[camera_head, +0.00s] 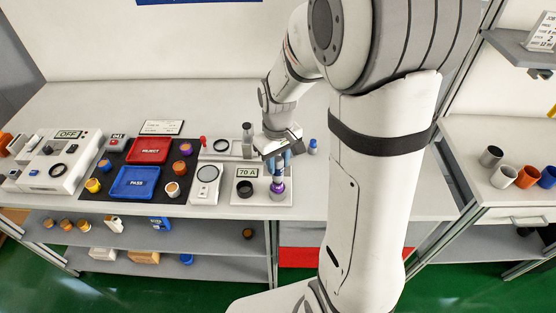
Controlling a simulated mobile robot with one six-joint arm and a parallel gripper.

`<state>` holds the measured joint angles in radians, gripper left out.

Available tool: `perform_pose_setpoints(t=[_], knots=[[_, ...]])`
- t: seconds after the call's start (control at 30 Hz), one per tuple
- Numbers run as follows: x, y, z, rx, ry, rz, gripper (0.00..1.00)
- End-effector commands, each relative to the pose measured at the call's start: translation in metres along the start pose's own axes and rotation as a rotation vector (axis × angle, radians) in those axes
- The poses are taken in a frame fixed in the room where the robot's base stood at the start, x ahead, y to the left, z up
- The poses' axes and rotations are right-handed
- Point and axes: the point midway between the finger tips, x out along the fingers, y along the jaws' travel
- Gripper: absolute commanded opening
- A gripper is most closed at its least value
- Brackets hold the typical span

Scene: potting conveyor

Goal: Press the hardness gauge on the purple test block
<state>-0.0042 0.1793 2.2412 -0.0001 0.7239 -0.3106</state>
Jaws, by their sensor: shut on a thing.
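My gripper (281,156) points down over the bench at the right end of the row of equipment. It is shut on the hardness gauge (278,173), a small upright tool mostly hidden by the fingers. The purple test block (277,187) is directly below it, on a white base plate (257,199). The gauge's lower end looks in line with the block and at or very near its top; I cannot tell if they touch. A display (247,173) on the plate reads "70 A".
A white magnifier stand (206,182), a blue PASS tray (135,182) and a red REJECT tray (150,150) are further left. A blue-capped bottle (312,146) stands behind right.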

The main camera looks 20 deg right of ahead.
Motion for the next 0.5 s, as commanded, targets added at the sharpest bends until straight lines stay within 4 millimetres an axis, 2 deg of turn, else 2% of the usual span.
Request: perform_pose_setpoints(t=[0.5], knots=[[-0.034,0.0,-0.001,0.0,0.003,0.001,0.0]])
